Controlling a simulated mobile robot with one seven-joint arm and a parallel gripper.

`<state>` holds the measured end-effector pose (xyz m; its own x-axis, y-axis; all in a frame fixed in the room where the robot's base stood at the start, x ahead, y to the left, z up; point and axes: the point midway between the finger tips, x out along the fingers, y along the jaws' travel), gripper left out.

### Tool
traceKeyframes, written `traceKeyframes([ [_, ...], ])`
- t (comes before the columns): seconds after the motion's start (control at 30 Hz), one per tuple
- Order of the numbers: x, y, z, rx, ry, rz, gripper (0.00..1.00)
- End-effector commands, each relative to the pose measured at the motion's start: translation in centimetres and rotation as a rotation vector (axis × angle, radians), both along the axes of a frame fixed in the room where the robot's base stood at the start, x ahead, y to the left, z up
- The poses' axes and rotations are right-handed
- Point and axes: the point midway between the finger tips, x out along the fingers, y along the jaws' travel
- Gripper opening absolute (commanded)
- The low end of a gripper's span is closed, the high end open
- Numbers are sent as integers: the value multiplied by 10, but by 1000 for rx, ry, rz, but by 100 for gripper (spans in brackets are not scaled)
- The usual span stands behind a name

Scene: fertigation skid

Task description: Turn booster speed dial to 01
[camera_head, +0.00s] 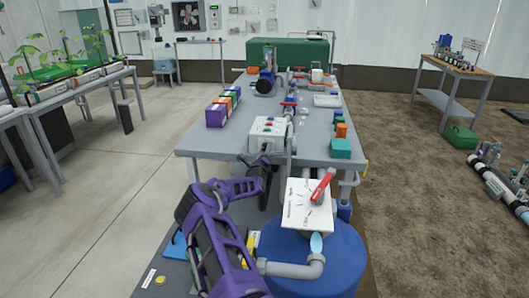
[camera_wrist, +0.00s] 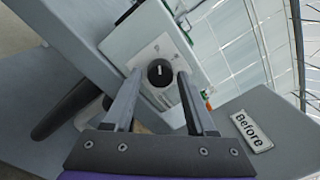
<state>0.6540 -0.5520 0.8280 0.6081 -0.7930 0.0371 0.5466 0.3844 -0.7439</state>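In the wrist view a round black dial (camera_wrist: 159,72) with a short white pointer mark sits on a pale plate on a light grey box. Small printing surrounds it, too blurred to read. My gripper (camera_wrist: 158,78) is open, with one finger on each side of the dial. I see gaps between the fingers and the dial's sides; how near the tips are in depth I cannot tell. In the head view, a light control box (camera_head: 268,134) with coloured buttons stands on the table's near end. My purple arm reaches to its front, and the dial is hidden there.

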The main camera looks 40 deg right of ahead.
Motion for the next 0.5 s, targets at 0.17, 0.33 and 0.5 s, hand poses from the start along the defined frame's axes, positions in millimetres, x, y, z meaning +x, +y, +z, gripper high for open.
traceKeyframes([
  [0.17,0,0,0,1,-1,0,70],
  [0.33,0,0,0,1,-1,0,70],
  [0.5,-5,6,1,1,-1,-1,70],
])
